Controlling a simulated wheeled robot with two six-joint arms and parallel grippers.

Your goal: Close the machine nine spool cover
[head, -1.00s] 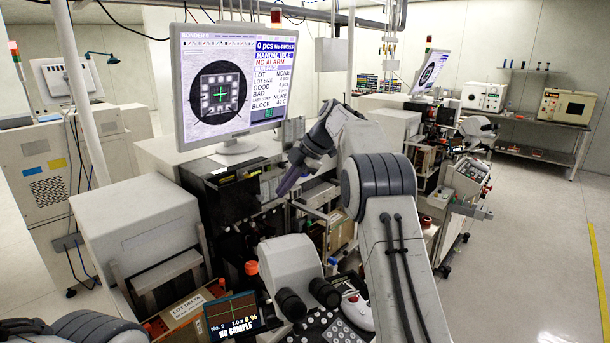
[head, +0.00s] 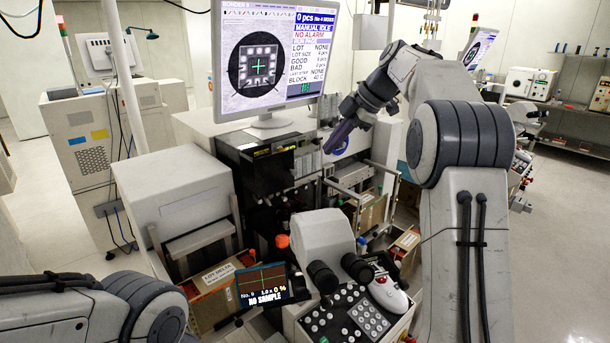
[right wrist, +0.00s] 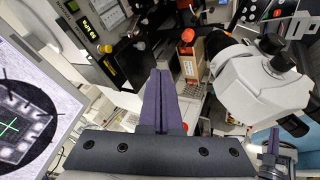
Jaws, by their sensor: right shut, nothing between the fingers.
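Machine nine stands in the middle of the head view, with a small screen (head: 263,285) reading "No. 9" at its front. My right gripper (head: 328,150) is above the right part of its dark upper body (head: 262,180), with its purple fingers shut and pointing down-left. Nothing shows between the fingers, which also lie together in the right wrist view (right wrist: 160,75). My left gripper is out of view; only my left arm shows at lower left.
A large monitor (head: 266,62) stands on the machine, left of my right gripper. A white microscope head (head: 325,240) with dark eyepieces stands in front, above a button panel (head: 345,320). A grey box-shaped unit (head: 170,190) is at left. Open floor (head: 560,240) lies at right.

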